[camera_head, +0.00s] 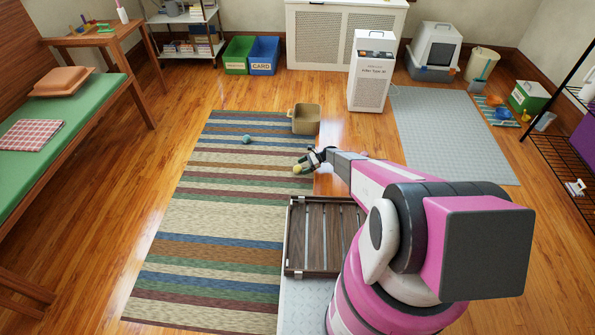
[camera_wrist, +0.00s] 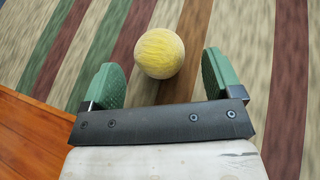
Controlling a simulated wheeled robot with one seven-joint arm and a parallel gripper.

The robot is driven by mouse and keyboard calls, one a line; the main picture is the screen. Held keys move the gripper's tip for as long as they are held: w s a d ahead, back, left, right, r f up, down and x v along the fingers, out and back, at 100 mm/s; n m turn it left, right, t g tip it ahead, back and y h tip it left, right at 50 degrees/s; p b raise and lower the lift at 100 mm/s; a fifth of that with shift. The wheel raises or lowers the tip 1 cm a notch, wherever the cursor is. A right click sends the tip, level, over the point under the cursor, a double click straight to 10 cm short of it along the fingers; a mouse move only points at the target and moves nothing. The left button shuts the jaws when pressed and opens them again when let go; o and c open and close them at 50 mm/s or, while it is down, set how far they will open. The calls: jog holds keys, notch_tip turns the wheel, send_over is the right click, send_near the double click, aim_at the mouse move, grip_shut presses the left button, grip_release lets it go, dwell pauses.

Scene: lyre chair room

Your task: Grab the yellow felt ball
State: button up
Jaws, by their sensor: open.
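The yellow felt ball (camera_wrist: 160,54) lies on the striped rug and shows in the wrist view just ahead of my gripper, roughly centred between its fingertips. My gripper (camera_wrist: 164,78) is open, with a green finger pad on each side and nothing held between them. In the head view the ball (camera_head: 297,169) is a small yellow spot at the end of my outstretched arm, right beside my gripper (camera_head: 303,164). I cannot tell whether the pads touch the ball.
The striped rug (camera_head: 225,215) runs down the middle of the wood floor. A tan bin (camera_head: 305,118) stands beyond my gripper, and a teal ball (camera_head: 247,139) lies to its left on the rug. A slatted wooden tray (camera_head: 325,235) lies near my base.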

aim_at(299, 168)
jog(key=x, duration=0.3)
jog(key=shift+a, duration=0.1)
jog(key=c, duration=1)
jog(key=shift+r, duration=0.1)
